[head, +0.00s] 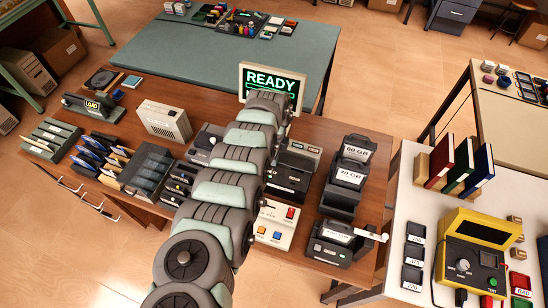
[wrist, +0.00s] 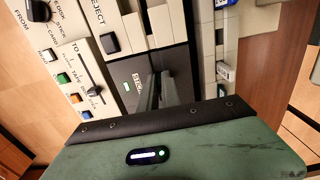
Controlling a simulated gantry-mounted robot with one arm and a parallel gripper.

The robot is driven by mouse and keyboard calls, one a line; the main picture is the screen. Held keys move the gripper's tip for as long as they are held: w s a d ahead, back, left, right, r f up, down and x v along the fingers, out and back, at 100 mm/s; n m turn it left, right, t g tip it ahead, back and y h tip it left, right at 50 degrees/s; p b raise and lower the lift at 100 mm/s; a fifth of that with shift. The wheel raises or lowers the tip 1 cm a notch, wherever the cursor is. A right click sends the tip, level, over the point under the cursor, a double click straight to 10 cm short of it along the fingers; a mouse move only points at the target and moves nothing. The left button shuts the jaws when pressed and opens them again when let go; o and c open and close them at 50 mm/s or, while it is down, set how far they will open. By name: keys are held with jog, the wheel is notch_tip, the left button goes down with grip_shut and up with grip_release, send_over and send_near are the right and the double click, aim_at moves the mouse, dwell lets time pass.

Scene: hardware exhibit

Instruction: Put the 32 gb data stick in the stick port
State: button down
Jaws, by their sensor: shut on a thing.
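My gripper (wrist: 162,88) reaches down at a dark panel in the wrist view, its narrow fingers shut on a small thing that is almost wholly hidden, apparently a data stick. Its size mark cannot be read. A label that seems to read STICK (wrist: 138,82) is on the dark panel (wrist: 128,70), just left of the fingertips. The stick port's opening is not clearly seen, and I cannot tell whether the held thing touches it. In the head view my arm covers the gripper and this part of the machine.
Beside the dark panel are an EJECT button (wrist: 110,42), a slider (wrist: 95,90) and coloured buttons. Small sticks (wrist: 226,72) sit in a holder to the right. In the head view, a READY screen (head: 272,82) stands behind my arm, and 60 GB and 40 GB units (head: 352,165) stand right.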

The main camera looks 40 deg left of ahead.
jog(key=c, duration=1.5)
grip_release()
jog(key=shift+r, duration=0.1)
notch_tip(320, 180, up, 8)
jog(key=p, duration=0.7)
